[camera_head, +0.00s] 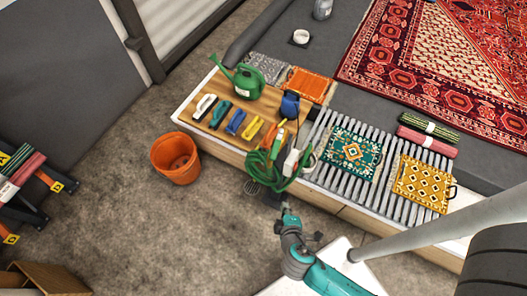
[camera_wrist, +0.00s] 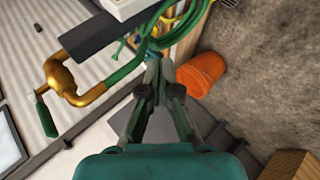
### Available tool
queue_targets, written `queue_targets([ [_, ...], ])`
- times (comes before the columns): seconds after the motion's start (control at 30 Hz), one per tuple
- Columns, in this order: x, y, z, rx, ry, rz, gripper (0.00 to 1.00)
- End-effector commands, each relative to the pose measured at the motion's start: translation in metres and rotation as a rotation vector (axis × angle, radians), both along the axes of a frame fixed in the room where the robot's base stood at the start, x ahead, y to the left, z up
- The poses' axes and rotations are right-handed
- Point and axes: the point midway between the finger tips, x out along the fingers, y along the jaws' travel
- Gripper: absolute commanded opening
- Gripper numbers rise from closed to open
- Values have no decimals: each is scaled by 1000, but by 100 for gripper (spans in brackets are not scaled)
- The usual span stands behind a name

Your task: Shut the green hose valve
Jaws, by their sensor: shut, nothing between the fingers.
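In the wrist view a brass valve (camera_wrist: 62,76) with a bent spout stands at the left. A green lever handle (camera_wrist: 46,118) hangs from its left side, pointing down in the picture. A green hose (camera_wrist: 118,78) runs beside it, and the hose's coils also show in the head view (camera_head: 262,170). I cannot make out the valve clearly in the head view. My gripper (camera_wrist: 159,60) is shut and empty, right of the valve and apart from its handle. In the head view my gripper (camera_head: 276,200) is in front of the hose coils, low beside the bench edge.
An orange bucket (camera_head: 175,157) stands on the floor left of the bench, also in the wrist view (camera_wrist: 202,74). A green watering can (camera_head: 246,82), several brushes and small rugs (camera_head: 352,151) lie on the bench. Open floor (camera_head: 130,220) lies to the left.

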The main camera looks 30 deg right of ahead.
Motion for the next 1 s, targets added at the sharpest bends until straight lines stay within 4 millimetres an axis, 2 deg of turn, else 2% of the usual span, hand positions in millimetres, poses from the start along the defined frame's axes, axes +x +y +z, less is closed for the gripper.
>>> queue_targets([
  [0.03, 19, 3, 2, -59, -4, -10, 0],
  [0.17, 54, 7, 12, -217, -16, -64, 0],
  [0.27, 80, 15, 28, -329, -38, -120, 0],
  [0.4, 109, 35, 60, -470, -90, -215, 0],
  [0.5, 125, 56, 88, -553, -135, -294, 0],
  [0.6, 133, 76, 114, -614, -180, -373, 0],
  [0.73, 136, 97, 139, -662, -225, -450, 0],
  [0.87, 136, 107, 151, -683, -247, -492, 0],
  [1.0, 138, 102, 153, -689, -251, -502, 0],
])
